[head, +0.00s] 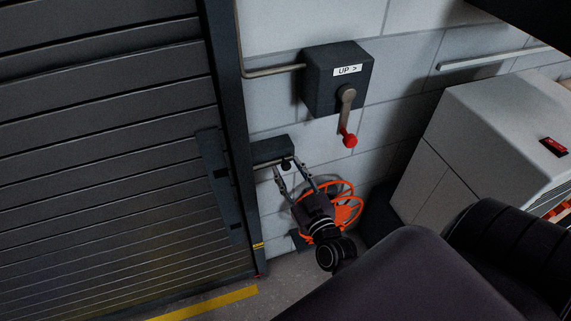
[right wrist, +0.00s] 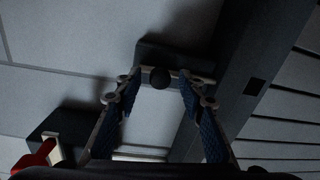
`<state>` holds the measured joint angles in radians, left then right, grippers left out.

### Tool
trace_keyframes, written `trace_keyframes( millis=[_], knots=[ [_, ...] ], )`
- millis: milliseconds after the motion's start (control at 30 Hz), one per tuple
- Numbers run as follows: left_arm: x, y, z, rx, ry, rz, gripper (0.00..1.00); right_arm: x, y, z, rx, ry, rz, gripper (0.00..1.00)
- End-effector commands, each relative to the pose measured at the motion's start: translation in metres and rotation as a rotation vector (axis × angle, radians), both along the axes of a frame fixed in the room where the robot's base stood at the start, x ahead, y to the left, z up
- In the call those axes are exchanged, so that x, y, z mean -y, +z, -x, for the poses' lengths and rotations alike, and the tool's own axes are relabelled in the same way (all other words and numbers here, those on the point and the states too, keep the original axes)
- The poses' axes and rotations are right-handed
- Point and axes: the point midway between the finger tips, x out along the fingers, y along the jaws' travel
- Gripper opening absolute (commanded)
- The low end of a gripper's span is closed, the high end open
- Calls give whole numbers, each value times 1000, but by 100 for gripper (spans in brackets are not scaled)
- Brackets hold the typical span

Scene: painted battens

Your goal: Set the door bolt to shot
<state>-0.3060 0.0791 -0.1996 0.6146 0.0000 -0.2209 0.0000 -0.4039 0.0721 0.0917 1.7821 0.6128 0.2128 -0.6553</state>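The door bolt is a dark housing (head: 270,148) on the wall beside the door frame, with a pale rod and a round black knob (head: 286,164). The knob is at the right part of the rod in the head view. My right gripper (head: 288,168) is open, its fingers reaching up to the bolt from below. In the right wrist view the knob (right wrist: 160,77) shows between the two spread fingertips, with gaps on both sides. Whether the rod's end enters the frame is hard to tell. My left gripper is not in view.
A grey box (head: 320,78) marked "UP >" with a red-knobbed crank (head: 347,120) is above right of the bolt. An orange wheel (head: 348,208) is behind my right gripper. The slatted door (head: 110,130) is left; a white cabinet (head: 480,130) is right.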

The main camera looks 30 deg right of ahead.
Motion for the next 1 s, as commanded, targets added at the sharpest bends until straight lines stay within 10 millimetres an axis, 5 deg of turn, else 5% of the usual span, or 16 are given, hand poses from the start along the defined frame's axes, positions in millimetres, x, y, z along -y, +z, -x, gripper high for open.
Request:
trace_keyframes(
  millis=[200,500,833,1000],
  knots=[
    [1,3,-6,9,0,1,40,3,0,-18,0,0,2,37],
    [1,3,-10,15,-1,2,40,4,-1,-20,-1,1,1,36],
    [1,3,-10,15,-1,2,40,3,-1,-20,-1,1,1,0],
    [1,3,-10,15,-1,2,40,3,-1,-20,-1,1,1,0]
  ],
)
